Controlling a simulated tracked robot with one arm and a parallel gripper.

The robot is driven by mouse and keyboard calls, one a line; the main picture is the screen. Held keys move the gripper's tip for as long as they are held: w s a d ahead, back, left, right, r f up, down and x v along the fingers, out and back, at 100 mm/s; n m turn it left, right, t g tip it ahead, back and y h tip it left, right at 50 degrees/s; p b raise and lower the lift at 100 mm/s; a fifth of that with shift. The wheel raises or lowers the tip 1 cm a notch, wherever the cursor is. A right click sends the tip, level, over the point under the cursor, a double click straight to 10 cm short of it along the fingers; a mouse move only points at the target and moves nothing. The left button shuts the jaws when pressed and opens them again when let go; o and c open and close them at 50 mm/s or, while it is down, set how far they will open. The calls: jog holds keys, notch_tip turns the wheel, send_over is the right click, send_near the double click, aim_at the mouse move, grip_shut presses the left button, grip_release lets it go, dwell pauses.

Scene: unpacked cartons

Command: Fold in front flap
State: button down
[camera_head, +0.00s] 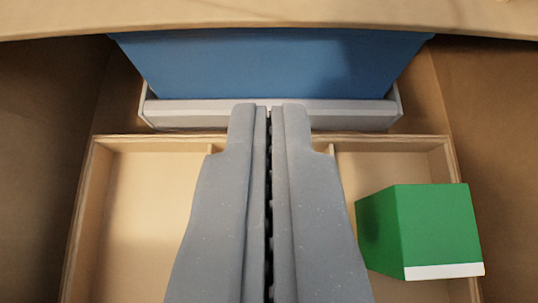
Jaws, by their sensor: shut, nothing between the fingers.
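My gripper (268,106) is shut and empty. Its two grey fingers lie side by side in the middle of the view. They point up the picture, with their tips in front of the grey-white rim below a blue block. A pale tan cardboard panel (270,18) spans the top of the view, beyond the fingertips and apart from them in the picture. I cannot tell whether this panel is the front flap. Its far side is outside the view.
Brown carton walls (40,130) (495,130) stand at left and right. Inside is a pale divided tray (150,142), its left compartment bare in view. A green box with a white strip (430,225) is at the right compartment. The blue block (270,65) stands behind the tray.

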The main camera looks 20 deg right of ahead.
jog(key=shift+s+f, duration=0.15)
jog(key=shift+f, duration=0.15)
notch_tip(320, 180, up, 7)
jog(key=p, duration=0.4)
jog(key=shift+w, duration=0.2)
